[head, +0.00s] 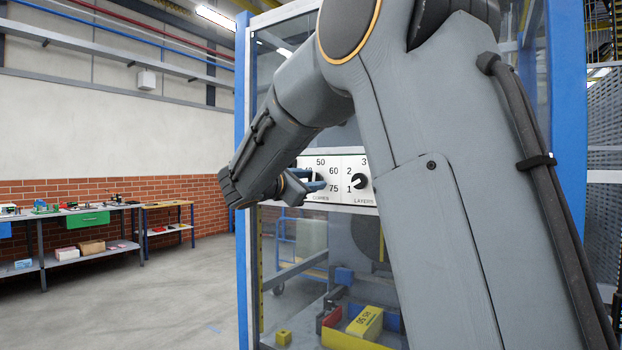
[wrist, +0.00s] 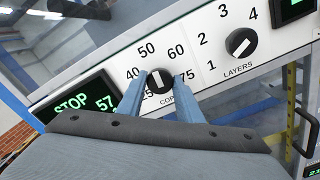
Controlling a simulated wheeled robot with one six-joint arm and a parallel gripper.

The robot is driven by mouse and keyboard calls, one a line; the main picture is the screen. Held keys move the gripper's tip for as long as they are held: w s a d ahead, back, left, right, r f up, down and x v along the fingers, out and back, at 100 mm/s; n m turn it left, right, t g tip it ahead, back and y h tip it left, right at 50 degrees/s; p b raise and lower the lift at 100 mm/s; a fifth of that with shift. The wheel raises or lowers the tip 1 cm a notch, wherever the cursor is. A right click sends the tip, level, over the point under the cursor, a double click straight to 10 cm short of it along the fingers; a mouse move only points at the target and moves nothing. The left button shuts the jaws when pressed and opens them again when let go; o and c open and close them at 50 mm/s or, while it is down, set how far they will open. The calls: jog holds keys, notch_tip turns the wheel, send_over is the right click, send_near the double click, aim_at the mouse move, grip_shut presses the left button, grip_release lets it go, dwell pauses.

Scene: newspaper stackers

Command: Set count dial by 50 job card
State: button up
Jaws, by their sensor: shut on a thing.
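The count dial (wrist: 160,81), a black knob with a white line, sits on the white panel above the word COPIES. Marks 40, 50, 60 and 75 show around it; the mark at lower left is partly hidden. Its line points up and slightly left, near 50; the exact setting is hard to tell. My gripper (wrist: 160,88) has its two blue fingers shut on the dial, one on each side. In the head view my gripper (head: 312,182) is at the panel, and my arm hides part of it. No job card can be clearly made out.
The layers dial (wrist: 242,42), marked 1 to 4, is to the right. A display (wrist: 85,102) at left reads STOP and 57, partly covered. Behind the glass below lies a yellow block (head: 366,322) with black print. A workbench (head: 75,212) stands far left.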

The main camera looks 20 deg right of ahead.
jog(key=shift+f+n, duration=0.2)
jog(key=shift+n, duration=0.4)
jog(key=o, duration=1)
jog(key=shift+r, duration=0.1)
jog(key=b+v, duration=0.2)
jog(key=v, duration=0.6)
jog(key=shift+d, duration=0.1)
